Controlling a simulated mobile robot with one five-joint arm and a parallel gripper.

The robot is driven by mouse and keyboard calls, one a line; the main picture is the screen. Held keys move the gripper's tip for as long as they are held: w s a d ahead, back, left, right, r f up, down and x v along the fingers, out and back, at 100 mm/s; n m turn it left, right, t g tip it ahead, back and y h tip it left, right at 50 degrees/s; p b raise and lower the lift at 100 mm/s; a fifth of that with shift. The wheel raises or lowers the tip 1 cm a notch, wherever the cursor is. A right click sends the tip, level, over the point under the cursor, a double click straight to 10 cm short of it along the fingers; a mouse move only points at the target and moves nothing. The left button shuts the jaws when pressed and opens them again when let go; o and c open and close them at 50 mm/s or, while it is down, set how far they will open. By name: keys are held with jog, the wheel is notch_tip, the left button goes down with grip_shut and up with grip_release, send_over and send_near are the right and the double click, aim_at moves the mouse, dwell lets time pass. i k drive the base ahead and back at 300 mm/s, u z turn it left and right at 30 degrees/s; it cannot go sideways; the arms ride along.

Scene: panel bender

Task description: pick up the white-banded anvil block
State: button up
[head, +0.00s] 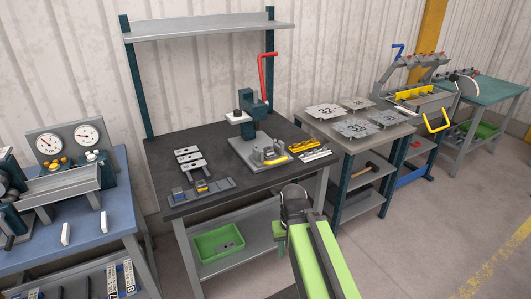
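I cannot single out a white-banded anvil block for certain at this size. Several small grey blocks (188,161) lie in a short row on the left of the dark workbench top (228,172). A grey rail (184,198) near the bench's front left edge carries small grey and yellow pieces (202,187). My lime-green arm reaches up from the bottom of the head view. Its dark end, with my gripper (293,203), is in front of the bench's right front corner, apart from the blocks. The fingers are not clear, and I see nothing held.
A press with a red lever (267,75) stands on the bench, with grey and yellow parts (272,156) at its base. Yellow-black pieces (311,152) lie to its right. A green bin (218,243) sits on the lower shelf. A side table (340,142) holds metal plates. Floor at right is clear.

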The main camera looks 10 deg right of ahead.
aim_at(268, 151)
jog(key=i, duration=0.9)
jog(key=u, duration=0.7)
jog(key=k, duration=0.15)
jog(key=u, duration=3.3)
jog(key=k, duration=1.15)
jog(key=z, duration=1.65)
